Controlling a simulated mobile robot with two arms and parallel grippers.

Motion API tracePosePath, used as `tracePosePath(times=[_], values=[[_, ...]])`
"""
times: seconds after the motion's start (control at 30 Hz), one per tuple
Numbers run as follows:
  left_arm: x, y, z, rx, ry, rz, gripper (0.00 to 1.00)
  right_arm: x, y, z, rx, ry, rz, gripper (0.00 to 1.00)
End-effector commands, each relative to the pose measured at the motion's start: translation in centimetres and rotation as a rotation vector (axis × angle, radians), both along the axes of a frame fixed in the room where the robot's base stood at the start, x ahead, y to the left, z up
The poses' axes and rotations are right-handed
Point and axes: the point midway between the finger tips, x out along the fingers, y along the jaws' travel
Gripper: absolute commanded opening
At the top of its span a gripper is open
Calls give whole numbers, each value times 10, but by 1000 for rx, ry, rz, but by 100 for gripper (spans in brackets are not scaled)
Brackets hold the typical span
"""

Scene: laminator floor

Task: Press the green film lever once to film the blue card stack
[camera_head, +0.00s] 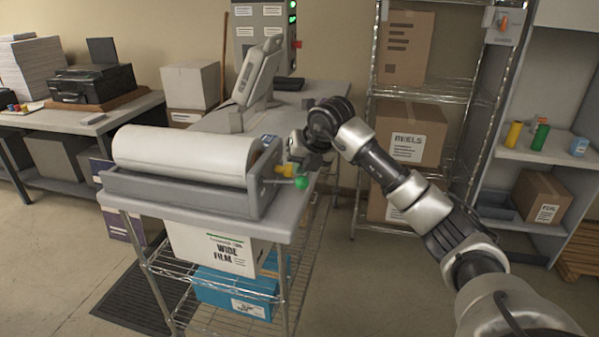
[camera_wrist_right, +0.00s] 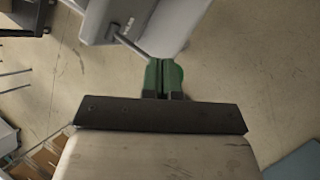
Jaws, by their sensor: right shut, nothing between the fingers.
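The green lever knob (camera_head: 301,182) sticks out at the right end of the film machine (camera_head: 190,197), just in front of a yellow knob (camera_head: 284,170). My right gripper (camera_head: 297,160) is just above and behind the green knob in the head view; I cannot tell if it touches. My left gripper is not in view.
A white roll (camera_head: 185,156) lies in the machine on a grey bench (camera_head: 215,222). A tilted grey panel (camera_head: 258,72) stands behind it. A wire shelf with boxes (camera_head: 417,135) is behind my right arm. Open floor (camera_head: 380,280) lies right of the bench.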

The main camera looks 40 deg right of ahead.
Motion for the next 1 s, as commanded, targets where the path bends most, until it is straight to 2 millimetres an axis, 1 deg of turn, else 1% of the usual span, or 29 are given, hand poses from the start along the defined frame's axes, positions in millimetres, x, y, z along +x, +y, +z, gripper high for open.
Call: tracePosePath(times=[0.2,0.73,0.87,1.0], values=[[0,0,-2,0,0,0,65,-1,0,-4,1,3,2,0],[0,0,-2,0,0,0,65,-1,0,-4,1,3,2,0],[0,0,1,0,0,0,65,0,1,0,1,3,2,0],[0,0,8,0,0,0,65,1,2,8,1,3,2,0]])
